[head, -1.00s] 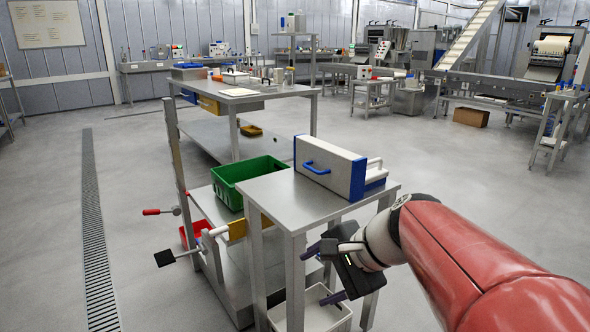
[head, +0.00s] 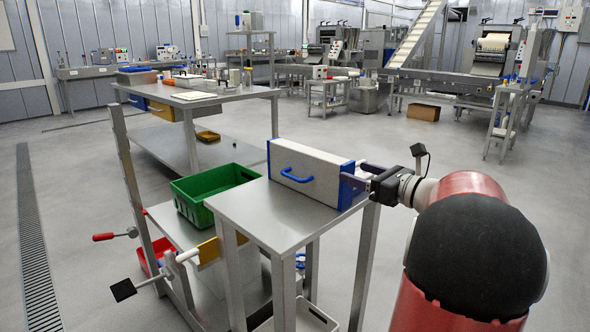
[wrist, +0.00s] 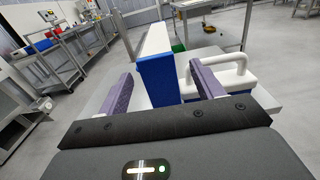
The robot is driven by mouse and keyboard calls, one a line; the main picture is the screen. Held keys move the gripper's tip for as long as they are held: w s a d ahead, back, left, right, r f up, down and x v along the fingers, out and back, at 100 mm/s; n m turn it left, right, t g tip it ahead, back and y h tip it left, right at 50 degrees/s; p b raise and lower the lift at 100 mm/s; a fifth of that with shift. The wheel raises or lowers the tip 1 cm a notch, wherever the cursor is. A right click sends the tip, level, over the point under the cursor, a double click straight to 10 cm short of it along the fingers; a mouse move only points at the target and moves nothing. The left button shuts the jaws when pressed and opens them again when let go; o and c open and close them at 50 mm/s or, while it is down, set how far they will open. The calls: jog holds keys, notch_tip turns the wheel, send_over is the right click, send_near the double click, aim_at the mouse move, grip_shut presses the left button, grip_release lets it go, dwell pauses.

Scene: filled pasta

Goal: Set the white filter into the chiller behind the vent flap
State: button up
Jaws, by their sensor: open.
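A white-and-grey box (head: 315,170) with blue ends and a blue handle (head: 298,175) on its long side lies on the small steel table. I cannot tell if it is the filter or the chiller; no vent flap is recognisable. My gripper (head: 362,178) is open at its right blue end. In the wrist view, the blue end (wrist: 158,80) shows between the two purple fingers of my gripper (wrist: 164,90), with no clear contact.
The small steel table (head: 270,220) is bare in front of the box. A green crate (head: 190,202) stands behind it to the left. A lever with a black paddle (head: 124,290) sticks out at lower left. A longer table (head: 225,92) with clutter stands farther back.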

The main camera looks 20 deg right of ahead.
aim_at(334, 165)
jog(key=x, duration=0.7)
jog(key=shift+w+a, duration=0.25)
jog(key=c, duration=1.1)
jog(key=shift+c, duration=0.6)
jog(key=shift+r+p, duration=0.15)
jog(key=shift+p, duration=0.15)
